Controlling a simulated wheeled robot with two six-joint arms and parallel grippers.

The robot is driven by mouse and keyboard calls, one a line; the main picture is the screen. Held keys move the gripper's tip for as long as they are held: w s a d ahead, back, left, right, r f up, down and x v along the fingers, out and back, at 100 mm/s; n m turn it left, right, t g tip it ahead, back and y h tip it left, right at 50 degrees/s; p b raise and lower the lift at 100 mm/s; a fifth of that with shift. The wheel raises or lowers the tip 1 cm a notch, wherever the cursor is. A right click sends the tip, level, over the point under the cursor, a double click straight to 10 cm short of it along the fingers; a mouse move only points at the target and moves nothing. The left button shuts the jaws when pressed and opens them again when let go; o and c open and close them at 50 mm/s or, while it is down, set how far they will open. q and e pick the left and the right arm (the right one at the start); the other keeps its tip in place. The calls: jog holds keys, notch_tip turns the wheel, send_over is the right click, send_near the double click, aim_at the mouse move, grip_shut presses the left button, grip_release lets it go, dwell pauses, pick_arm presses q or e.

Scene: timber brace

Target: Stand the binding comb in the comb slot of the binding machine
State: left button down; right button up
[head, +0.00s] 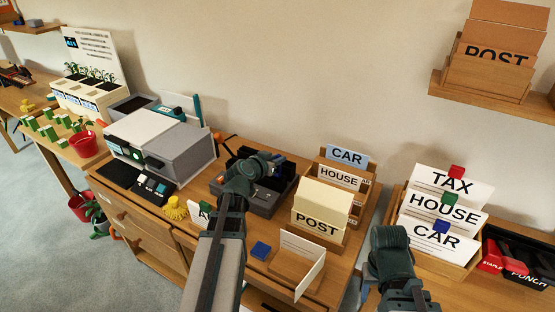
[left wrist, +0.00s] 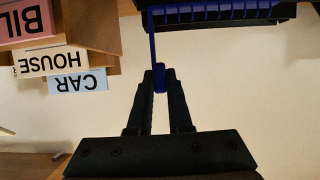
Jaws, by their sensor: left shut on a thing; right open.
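My left gripper (head: 266,166) is over a dark grey box-like unit (head: 262,203) with a black top, mid-table. In the left wrist view the left gripper's fingertips (left wrist: 160,78) are shut on a blue piece (left wrist: 159,70), which looks like part of the binding comb. A thin blue strip (left wrist: 152,35) runs up from there to a blue ribbed part (left wrist: 220,14) against a black body at the top edge. Whether these join is unclear. My right gripper (head: 389,243) is open and apart, at the lower right.
A large grey and white machine (head: 158,140) stands left of the unit. A POST card box (head: 318,214) and a CAR and HOUSE sorter (head: 346,170) stand close on its right.

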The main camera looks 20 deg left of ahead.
aim_at(278, 177)
pick_arm(q)
jog(key=shift+f, duration=0.2)
jog(key=shift+f+b, duration=2.75)
jog(key=shift+b, duration=0.15)
jog(key=shift+c, duration=1.4)
grip_release()
jog(key=shift+r, duration=0.15)
notch_tip(278, 177, up, 8)
jog(key=p, duration=0.8)
